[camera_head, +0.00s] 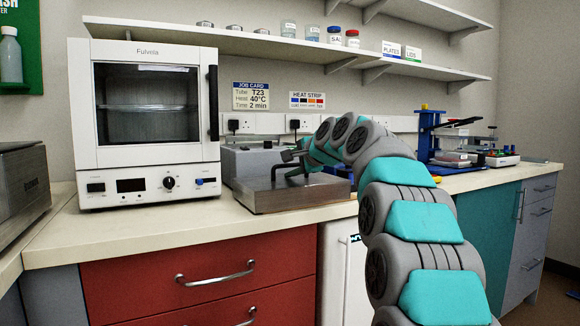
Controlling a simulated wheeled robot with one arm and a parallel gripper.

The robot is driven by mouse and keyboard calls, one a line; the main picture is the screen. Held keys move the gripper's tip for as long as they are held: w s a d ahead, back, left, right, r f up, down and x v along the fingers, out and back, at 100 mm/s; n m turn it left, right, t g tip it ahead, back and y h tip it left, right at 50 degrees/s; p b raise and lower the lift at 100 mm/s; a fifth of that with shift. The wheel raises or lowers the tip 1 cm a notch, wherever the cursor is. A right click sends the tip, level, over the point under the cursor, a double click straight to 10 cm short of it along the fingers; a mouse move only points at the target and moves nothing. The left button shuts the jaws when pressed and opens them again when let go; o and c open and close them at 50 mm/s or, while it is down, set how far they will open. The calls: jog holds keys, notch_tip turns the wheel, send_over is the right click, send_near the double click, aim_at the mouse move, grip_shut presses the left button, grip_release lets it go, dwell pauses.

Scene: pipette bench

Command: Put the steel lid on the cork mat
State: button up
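A wide, low steel piece (290,196), which looks like the steel lid, is at the front of the counter, right of the white oven. A thin dark bar handle (274,173) rises from its top. My gripper (289,157) is at the handle, above the steel piece. The fingers are small and dark here, and I cannot tell whether they are closed on the handle. I also cannot tell whether the steel piece rests on the counter or is held just above it. I see no cork mat; my arm hides part of the counter to the right.
The white oven (150,185) stands on the left. A grey box-shaped device (248,158) stands behind the steel piece. A blue stand (428,140) and small instruments are on the right counter. Shelves with jars run above. Some bare counter (150,226) shows in front of the oven.

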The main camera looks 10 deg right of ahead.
jog(key=shift+s+r, duration=0.1)
jog(key=v, duration=1.2)
jog(key=s+a+f+n+g+h, duration=0.1)
jog(key=s+a+f+n+g, duration=0.3)
jog(key=s+f, duration=0.65)
jog(key=s+a+f+n+g+h, duration=0.1)
jog(key=s+a+f+n+g, duration=0.45)
jog(key=f, duration=0.85)
jog(key=s+d+f+n+g+h, duration=0.1)
jog(key=s+d+f, duration=0.1)
jog(key=s+f, duration=0.5)
jog(key=s+d+f+n+g+h, duration=0.1)
jog(key=s+f, duration=0.5)
jog(key=s, duration=0.8)
jog(key=s+d+f+n+g, duration=0.2)
jog(key=s+f, duration=0.5)
jog(key=s, duration=0.4)
jog(key=shift+d+f+n+g+h, duration=0.35)
jog(key=shift+d+g, duration=0.3)
jog(key=shift+d, duration=0.35)
